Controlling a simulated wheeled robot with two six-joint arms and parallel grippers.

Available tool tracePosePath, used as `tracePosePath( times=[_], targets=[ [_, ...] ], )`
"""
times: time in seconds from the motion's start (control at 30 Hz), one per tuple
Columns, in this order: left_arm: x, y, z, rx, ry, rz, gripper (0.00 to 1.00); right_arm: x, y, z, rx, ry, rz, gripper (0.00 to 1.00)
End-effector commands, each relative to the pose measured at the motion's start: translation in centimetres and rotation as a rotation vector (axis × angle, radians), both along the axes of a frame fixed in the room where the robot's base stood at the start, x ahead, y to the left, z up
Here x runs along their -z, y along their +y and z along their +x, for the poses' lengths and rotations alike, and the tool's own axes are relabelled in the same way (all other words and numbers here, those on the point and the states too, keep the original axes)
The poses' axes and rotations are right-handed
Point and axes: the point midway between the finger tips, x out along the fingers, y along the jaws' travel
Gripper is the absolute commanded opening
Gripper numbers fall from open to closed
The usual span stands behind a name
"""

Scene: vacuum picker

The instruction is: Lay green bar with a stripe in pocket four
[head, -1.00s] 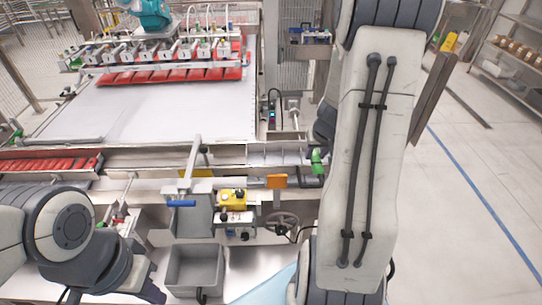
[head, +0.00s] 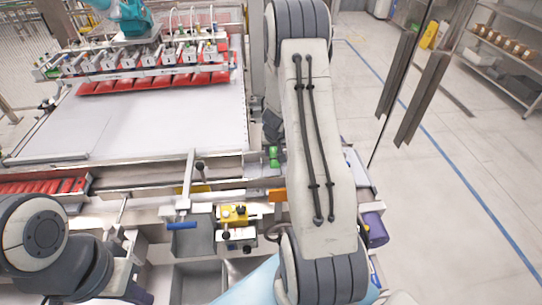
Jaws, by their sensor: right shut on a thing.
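The green bar (head: 275,157) hangs upright just left of my right forearm, above the machine's front rail; a darker line crosses it. My right gripper (head: 273,146) is shut on the bar at its upper end, and my own arm hides much of the gripper. I cannot tell which slot is pocket four. My left arm comes in at the lower left, but its fingertips are out of the frame.
A vacuum picker head (head: 140,58) hangs over red packs (head: 155,82) at the back of the white belt (head: 150,125). Red pieces (head: 45,186) line a rail at left. A blue-handled lever (head: 182,226), a yellow control box (head: 233,213) and an orange block (head: 279,195) stand in front.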

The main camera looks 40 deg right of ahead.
Motion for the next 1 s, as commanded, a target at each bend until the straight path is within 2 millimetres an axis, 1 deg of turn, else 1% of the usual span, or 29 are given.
tracePosePath(
  times=[0.03,0.17,0.27,0.4,0.5,0.8,1.0],
  targets=[
    [-0.4,0.0,0.0,0.0,0.0,0.0,0.0,0.2,0.2,0.4,-0.004,0.001,0.0,0.0],
    [-0.1,0.0,0.0,0.0,0.0,0.0,0.0,0.8,0.3,0.8,-0.004,0.0,-0.001,0.0],
    [0.9,0.0,0.0,-0.001,0.0,0.0,0.0,1.8,0.4,0.8,-0.004,0.0,0.001,0.0],
    [2.9,0.0,0.0,-0.002,0.0,0.0,0.0,3.7,0.4,0.8,-0.004,0.0,0.001,0.0],
    [3.9,0.0,0.0,-0.004,0.0,0.0,0.0,4.7,0.4,0.9,-0.005,-0.001,-0.001,0.0],
    [3.7,0.0,0.0,-0.006,0.001,0.0,0.0,4.5,0.4,0.9,-0.004,-0.001,0.0,0.0],
    [4.4,0.0,0.0,-0.006,0.001,0.0,0.0,5.2,0.4,0.8,-0.005,-0.001,-0.001,0.0]
  ],
)
